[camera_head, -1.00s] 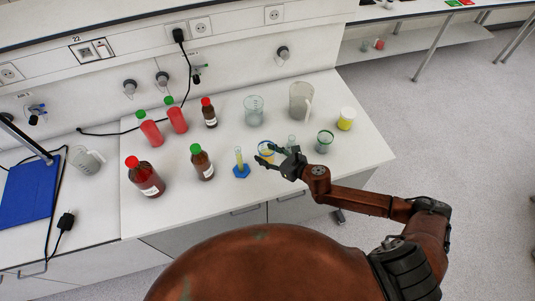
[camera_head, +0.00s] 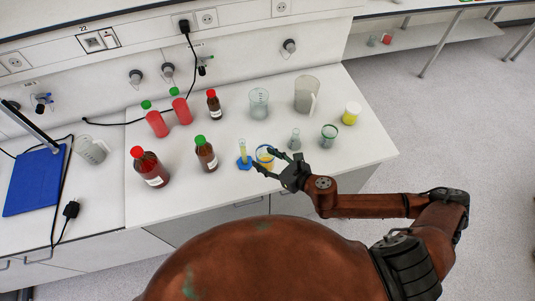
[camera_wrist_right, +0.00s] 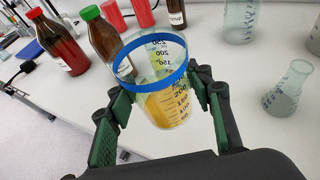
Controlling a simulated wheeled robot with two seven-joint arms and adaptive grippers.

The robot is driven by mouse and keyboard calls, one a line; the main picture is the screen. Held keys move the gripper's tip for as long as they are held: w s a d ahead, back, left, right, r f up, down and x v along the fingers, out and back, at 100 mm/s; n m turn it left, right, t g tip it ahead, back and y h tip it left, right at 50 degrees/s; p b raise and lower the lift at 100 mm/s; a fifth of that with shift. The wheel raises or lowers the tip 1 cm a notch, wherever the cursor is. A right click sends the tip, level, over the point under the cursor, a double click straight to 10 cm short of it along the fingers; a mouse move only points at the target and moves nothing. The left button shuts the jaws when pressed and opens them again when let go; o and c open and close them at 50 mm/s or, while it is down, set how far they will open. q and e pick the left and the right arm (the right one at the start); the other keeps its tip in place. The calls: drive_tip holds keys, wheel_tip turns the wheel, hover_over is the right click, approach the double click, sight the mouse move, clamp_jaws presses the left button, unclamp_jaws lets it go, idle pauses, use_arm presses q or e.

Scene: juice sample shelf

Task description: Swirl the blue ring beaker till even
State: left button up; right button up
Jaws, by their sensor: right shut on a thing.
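The blue ring beaker (camera_head: 264,154) is clear glass with a blue band at its rim and yellow-orange liquid inside. In the right wrist view the beaker (camera_wrist_right: 165,100) stands between the two fingers, with its graduation marks showing. My right gripper (camera_head: 267,163) is shut on it near the front of the white bench; its fingers (camera_wrist_right: 160,112) hold opposite sides. Whether the beaker's base touches the bench is hard to tell. The liquid's evenness is also hard to judge. My left gripper is not in view.
A measuring cylinder (camera_head: 243,154) on a blue foot stands close left of the beaker. A small flask (camera_head: 294,141) and a green-ringed beaker (camera_head: 328,136) stand to the right. Brown bottles (camera_head: 205,154) (camera_head: 149,168) are at the left. The bench front just right of the beaker is mostly clear.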

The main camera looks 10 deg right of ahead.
sight(267, 164)
drive_tip(key=shift+s+a+r, duration=0.25)
drive_tip(key=shift+s+r, duration=0.05)
drive_tip(key=shift+s, duration=0.2)
drive_tip(key=shift+s+a+r, duration=0.25)
drive_tip(key=shift+s+r, duration=0.05)
drive_tip(key=shift+s, duration=0.2)
drive_tip(key=shift+s+r+p, duration=0.15)
drive_tip(key=shift+r+p, duration=0.45)
drive_tip(key=shift+p, duration=0.05)
wheel_tip(267, 164, up, 4)
drive_tip(key=p, duration=0.4)
drive_tip(key=shift+a, duration=0.1)
drive_tip(key=shift+f, duration=0.1)
